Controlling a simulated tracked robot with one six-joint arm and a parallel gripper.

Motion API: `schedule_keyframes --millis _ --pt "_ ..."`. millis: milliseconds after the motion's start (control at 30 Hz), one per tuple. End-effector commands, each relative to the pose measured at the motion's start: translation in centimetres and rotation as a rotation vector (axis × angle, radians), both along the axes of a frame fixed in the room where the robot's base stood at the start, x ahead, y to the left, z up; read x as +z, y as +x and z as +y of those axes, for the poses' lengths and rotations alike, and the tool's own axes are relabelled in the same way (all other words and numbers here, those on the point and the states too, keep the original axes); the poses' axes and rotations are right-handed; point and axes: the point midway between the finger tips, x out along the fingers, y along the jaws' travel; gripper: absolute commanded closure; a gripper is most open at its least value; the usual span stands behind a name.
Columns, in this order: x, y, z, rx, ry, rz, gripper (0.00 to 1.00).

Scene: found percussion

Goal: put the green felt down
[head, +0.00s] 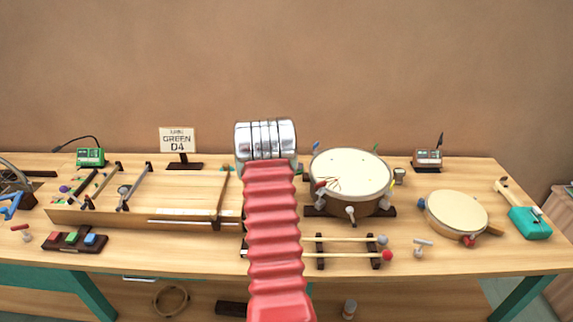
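I cannot make out a green felt in the head view. A low rack (320,250) right of my arm bears two sticks, a grey-headed mallet (383,240) and a red-headed mallet (387,256). My red ribbed arm with its silver end rises in the middle of the picture. My gripper's fingers do not show, so whether they hold anything is hidden.
A drum (350,178) with coloured pegs stands right of my arm. A frame drum (456,214) and a teal-headed mallet (530,223) lie further right. A long wooden box (130,216) fills the left. Colour buttons (75,239) sit at the front left. The right front is fairly clear.

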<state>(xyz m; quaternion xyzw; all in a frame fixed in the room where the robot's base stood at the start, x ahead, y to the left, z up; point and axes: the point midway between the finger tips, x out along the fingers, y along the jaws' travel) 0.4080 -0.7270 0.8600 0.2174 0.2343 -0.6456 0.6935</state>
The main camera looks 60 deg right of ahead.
Motion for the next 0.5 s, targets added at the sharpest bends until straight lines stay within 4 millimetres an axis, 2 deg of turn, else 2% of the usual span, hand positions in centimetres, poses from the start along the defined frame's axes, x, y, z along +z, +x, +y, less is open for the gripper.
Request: schedule_keyframes --millis 167,500 --pt "0.47 -0.09 0.65 0.0 0.0 0.0 0.31" --pt "0.5 -0.09 0.67 -0.001 0.0 0.001 0.31"
